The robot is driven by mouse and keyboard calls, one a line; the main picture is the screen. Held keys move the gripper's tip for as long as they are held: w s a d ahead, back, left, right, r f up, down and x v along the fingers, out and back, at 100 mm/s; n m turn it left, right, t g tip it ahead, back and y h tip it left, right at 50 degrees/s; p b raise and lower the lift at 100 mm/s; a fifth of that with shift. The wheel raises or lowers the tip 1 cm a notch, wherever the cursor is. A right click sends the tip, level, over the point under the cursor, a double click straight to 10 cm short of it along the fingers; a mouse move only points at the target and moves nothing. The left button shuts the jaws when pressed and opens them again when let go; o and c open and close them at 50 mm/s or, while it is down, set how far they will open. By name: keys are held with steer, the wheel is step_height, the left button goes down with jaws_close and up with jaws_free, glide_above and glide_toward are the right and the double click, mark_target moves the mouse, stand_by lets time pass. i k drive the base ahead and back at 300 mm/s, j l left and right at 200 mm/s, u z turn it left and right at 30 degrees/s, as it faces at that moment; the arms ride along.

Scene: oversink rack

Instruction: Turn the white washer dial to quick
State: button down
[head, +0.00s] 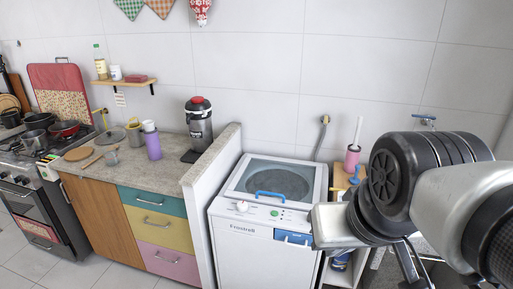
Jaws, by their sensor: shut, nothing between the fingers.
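The white dial (242,206) is a small round knob on the left of the front top panel of the white washer (243,250). Its setting marks are too small to read. The washer has a dark-windowed top lid (276,181), shut, with a blue handle (270,194). A small green button (275,213) sits right of the dial. My arm reaches in from the right, its nearest visible part by the washer's front right corner, apart from the dial. The fingers of my gripper do not show.
A low white wall (212,160) separates the washer from a counter (120,155) with pots and a coffee machine (198,128). A blue panel (292,238) is on the washer's front. A wooden shelf unit (343,180) with a pink brush holder (352,159) stands right. Air above the washer is clear.

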mark_target(242, 206)
steer(key=k+j+z, duration=0.15)
steer(key=j, duration=0.3)
steer(key=k+j+z, duration=0.15)
steer(key=j, duration=0.3)
steer(key=k+j+z, duration=0.1)
steer(key=k+j, duration=0.2)
steer(key=k+j+z, duration=0.15)
steer(key=j, duration=0.35)
steer(key=k, duration=0.1)
